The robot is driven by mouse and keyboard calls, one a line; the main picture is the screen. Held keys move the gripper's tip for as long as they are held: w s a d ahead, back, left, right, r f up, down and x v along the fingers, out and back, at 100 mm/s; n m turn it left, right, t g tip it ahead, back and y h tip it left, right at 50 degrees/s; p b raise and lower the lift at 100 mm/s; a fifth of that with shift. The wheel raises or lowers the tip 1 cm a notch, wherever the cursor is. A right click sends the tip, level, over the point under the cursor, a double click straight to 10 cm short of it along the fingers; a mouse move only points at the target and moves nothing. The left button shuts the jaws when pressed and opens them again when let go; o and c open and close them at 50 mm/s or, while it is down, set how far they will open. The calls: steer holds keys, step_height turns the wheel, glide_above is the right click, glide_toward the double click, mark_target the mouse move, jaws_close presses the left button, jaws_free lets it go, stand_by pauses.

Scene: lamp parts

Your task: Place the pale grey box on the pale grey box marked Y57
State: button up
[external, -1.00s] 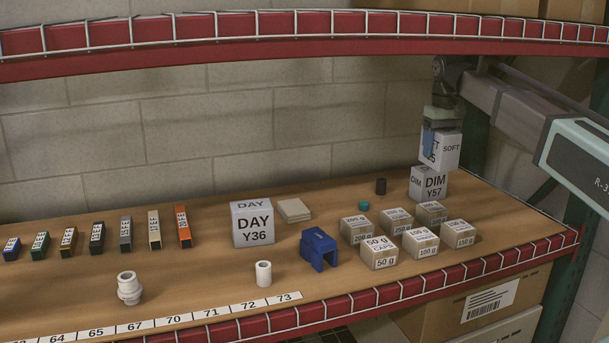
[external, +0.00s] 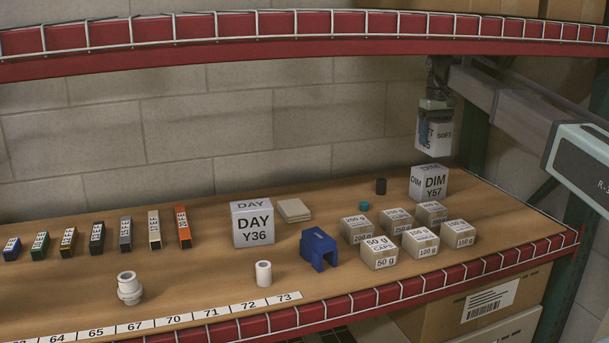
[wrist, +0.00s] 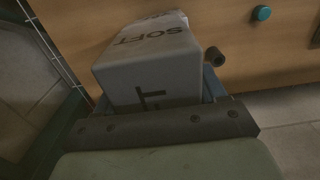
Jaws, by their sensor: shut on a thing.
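The pale grey box marked SOFT (external: 440,142) is held in my gripper (external: 424,131), in the air above the shelf. In the wrist view the SOFT box (wrist: 150,72) fills the middle, between the jaws. The pale grey box marked DIM Y57 (external: 432,184) stands upright on the shelf at the right. The SOFT box hangs over it with a visible gap between them. In the wrist view the SOFT box hides most of what lies beneath; a pale edge shows past its far end.
A dark cylinder (external: 381,186) and a teal cap (external: 364,205) stand left of the Y57 box. Several gram-marked boxes (external: 380,253) lie in front. A box marked DAY Y36 (external: 253,223) stands further left. The upper shelf's red beam (external: 300,51) runs overhead.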

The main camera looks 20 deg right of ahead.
mark_target(435, 119)
steer(key=shift+f, duration=2.4)
steer(key=shift+f, duration=0.1)
steer(key=o, duration=1.1)
steer(key=shift+o, duration=0.2)
step_height(435, 119, up, 12)
steer(key=shift+r, duration=0.1)
